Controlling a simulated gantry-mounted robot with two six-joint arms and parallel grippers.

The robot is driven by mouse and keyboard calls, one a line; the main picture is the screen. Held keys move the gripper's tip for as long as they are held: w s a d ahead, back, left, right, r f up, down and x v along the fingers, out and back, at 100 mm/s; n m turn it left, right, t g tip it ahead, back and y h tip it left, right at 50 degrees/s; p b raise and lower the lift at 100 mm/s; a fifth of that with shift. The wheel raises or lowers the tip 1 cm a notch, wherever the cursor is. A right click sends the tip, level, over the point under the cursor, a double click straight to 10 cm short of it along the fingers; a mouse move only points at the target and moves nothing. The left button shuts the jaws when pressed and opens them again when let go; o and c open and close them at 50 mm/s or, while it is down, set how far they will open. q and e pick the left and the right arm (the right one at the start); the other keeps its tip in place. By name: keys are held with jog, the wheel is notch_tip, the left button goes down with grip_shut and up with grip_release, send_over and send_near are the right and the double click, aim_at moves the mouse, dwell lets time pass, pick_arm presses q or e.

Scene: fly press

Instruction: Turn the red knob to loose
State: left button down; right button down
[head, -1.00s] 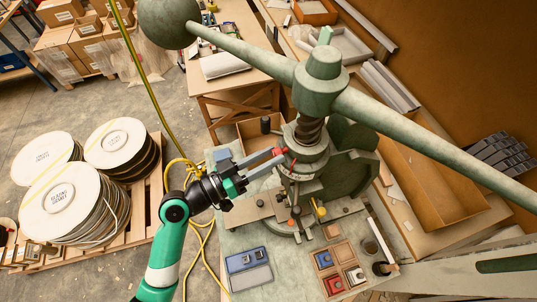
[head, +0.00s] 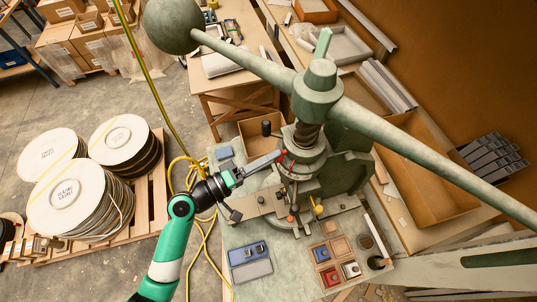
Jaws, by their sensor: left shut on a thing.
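The fly press (head: 318,92) is green, with a long lever arm across its top and a ball weight (head: 173,25) at the upper left end. The red knob (head: 284,157) shows as a small red patch on the press collar, below the screw. It is mostly hidden by the fingers of my left gripper (head: 281,156). My left gripper reaches in from the left and is shut on the knob, its fingers close together. My right gripper is not in view.
The lever arm passes above my left gripper. On the bench lie a blue-and-grey case (head: 249,262) and a wooden tray (head: 334,243) with coloured blocks. A yellow cable (head: 203,243) runs beside my left arm. Reels on a pallet (head: 150,200) stand at the left.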

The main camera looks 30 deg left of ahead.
pick_arm(q)
jog(key=shift+n+p, duration=0.6)
jog(key=shift+n, duration=0.9)
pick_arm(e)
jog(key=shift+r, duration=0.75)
pick_arm(q)
jog(key=shift+f, duration=0.1)
jog(key=c, duration=0.5)
grip_release()
